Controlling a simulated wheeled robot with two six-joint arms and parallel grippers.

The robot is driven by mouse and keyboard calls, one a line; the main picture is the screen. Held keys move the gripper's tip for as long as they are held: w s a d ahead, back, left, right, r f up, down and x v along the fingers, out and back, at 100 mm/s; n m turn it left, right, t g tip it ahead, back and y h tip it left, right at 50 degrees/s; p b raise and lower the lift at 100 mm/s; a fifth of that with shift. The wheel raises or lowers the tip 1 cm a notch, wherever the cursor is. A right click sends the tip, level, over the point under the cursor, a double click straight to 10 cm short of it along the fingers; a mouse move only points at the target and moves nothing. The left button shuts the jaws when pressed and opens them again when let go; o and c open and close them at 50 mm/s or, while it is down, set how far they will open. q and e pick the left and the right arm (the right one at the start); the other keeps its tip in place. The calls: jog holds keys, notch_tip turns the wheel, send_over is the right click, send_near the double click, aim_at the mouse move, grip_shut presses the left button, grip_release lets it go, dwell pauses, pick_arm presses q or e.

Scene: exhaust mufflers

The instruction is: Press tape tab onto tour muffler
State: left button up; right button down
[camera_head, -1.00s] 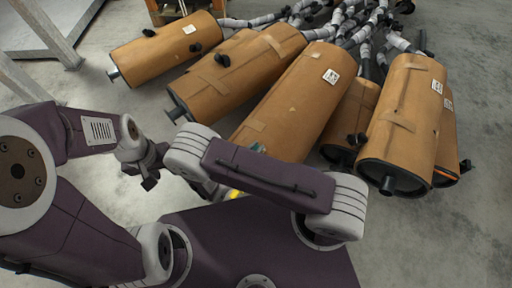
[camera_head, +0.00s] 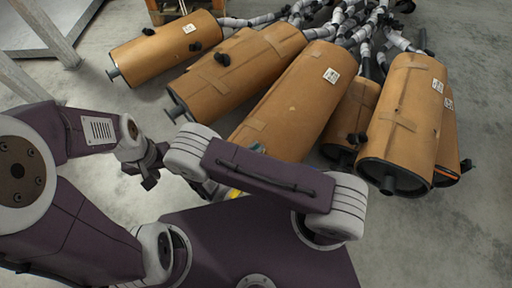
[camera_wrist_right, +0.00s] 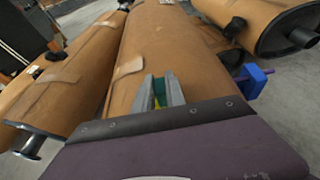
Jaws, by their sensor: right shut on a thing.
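A brown wrapped muffler (camera_head: 293,105) lies in the middle of the pile, its near end behind my right arm. It fills the middle of the right wrist view (camera_wrist_right: 175,45). A tan tape strip (camera_wrist_right: 128,68) lies across its side, one edge looking slightly raised. My right gripper (camera_wrist_right: 162,88) is shut on a small green thing (camera_wrist_right: 160,91), its fingertips over the near part of this muffler; I cannot tell whether they touch it. My left gripper (camera_head: 150,180) hangs over bare floor at the left; its finger gap is unclear.
More brown mufflers lie left (camera_head: 167,48) and right (camera_head: 405,115), with grey-wrapped pipes (camera_head: 365,30) behind. A blue part (camera_wrist_right: 252,80) shows right of my right gripper. The floor at far right (camera_head: 470,230) is clear.

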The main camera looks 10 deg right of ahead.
jog(key=shift+r+p, duration=3.1)
jog(key=shift+r, duration=0.45)
jog(key=shift+f, duration=0.1)
